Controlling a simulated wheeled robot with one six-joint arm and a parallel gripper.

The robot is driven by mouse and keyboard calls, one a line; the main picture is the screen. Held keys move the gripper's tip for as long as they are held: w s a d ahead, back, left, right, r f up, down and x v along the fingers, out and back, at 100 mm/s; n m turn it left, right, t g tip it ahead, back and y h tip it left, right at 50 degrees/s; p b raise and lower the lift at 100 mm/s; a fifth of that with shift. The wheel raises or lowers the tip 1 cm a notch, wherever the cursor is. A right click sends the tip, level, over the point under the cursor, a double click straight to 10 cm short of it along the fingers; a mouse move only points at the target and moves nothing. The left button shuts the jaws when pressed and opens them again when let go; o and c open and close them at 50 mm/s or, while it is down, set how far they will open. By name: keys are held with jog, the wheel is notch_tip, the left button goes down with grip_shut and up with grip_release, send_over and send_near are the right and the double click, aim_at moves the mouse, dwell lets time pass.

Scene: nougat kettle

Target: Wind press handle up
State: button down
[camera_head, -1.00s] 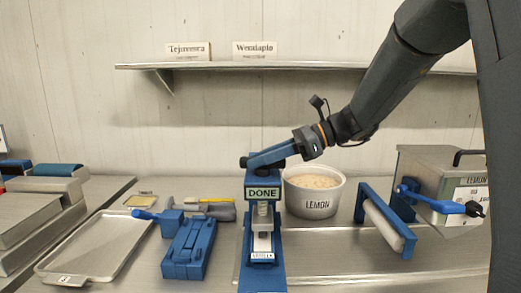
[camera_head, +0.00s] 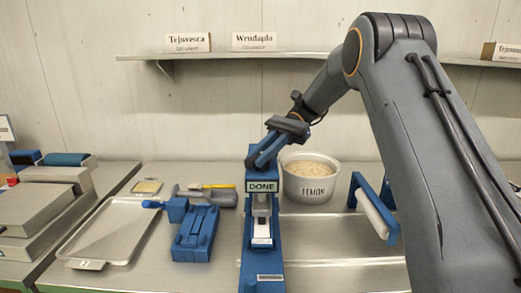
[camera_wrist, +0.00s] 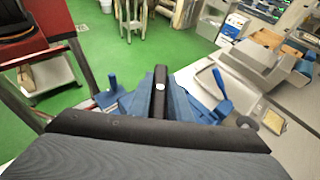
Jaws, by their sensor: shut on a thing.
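The blue press (camera_head: 262,218) stands in the middle of the bench, with a "DONE" sign on its front. Its blue press handle (camera_head: 264,152) slants up to the right from the top of the press. My gripper (camera_head: 280,136) is shut on the upper part of this handle, coming from above and behind right. In the wrist view the dark gripper body (camera_wrist: 160,135) fills the bottom, and a black bar with a pale dot (camera_wrist: 160,85) stands over the blue press parts. The fingertips and their contact with the handle are mostly hidden.
A blue-framed roller (camera_head: 374,213) is further right. A blue clamp-like tool (camera_head: 196,235) and a metal tray (camera_head: 110,236) lie left. A wall shelf (camera_head: 215,55) runs above.

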jog(key=shift+n+g+h+p, duration=0.4)
jog(key=shift+n, duration=0.1)
jog(key=c, duration=1.6)
grip_release()
jog(key=shift+c, duration=0.2)
jog(key=shift+m+t+b, duration=0.3)
jog(key=shift+b, duration=0.1)
